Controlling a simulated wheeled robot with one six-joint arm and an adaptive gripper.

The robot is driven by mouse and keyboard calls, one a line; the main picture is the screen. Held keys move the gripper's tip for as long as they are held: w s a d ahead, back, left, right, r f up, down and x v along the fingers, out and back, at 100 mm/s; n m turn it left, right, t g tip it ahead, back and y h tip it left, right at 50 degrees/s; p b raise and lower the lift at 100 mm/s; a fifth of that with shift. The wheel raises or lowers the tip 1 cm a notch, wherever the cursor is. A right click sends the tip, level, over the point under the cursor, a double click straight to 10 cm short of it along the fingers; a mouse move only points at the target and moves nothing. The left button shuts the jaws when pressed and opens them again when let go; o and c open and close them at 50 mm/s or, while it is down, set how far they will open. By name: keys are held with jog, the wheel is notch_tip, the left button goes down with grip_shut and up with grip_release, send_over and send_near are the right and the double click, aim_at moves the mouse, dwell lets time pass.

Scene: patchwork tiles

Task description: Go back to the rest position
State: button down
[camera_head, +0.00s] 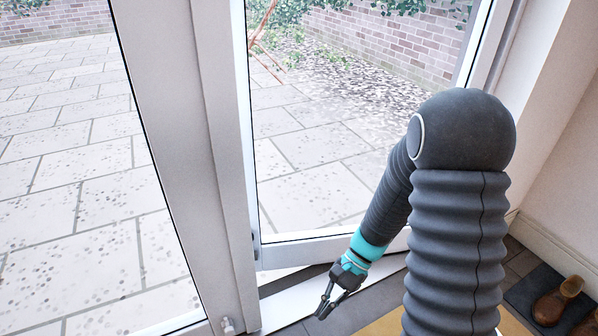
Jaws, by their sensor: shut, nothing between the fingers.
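My gripper (326,305) is at the lower middle of the head view, at the end of my dark grey arm with a turquoise band near the wrist. It points down and to the left, with its fingers shut and nothing between them. It is in front of the lower part of a white-framed glass door (335,245), near the pale door sill (285,302). I cannot tell how far it is from the sill. The arm bends down from a high joint at the right and hides part of the door and floor.
A second white-framed glass panel (165,130) is at the left, with a small metal fitting (228,326) low on its frame. Brown shoes (557,300) stand on a dark mat (528,288) at the lower right, by the wall. Outside is a paved patio (70,200).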

jog(key=s+d+r+n+t+h+p, duration=0.1)
jog(key=s+d+r+n+t+h, duration=0.1)
jog(key=r, duration=0.8)
jog(key=s+d+r+n+t+h+p, duration=0.2)
jog(key=d+r+t, duration=0.3)
jog(key=r, duration=0.5)
jog(key=s+d+r+n+t+h+p, duration=0.2)
jog(key=s+d+r+n+t, duration=0.1)
jog(key=r, duration=0.7)
jog(key=shift+s+d+r+n+t, duration=0.35)
jog(key=shift+d+n+t, duration=0.15)
jog(key=shift+d+t, duration=0.25)
jog(key=shift+w+a+f+h, duration=0.1)
jog(key=shift+w+a+h, duration=0.15)
jog(key=shift+a+h, duration=0.1)
jog(key=shift+s+r, duration=0.4)
jog(key=shift+s, duration=0.15)
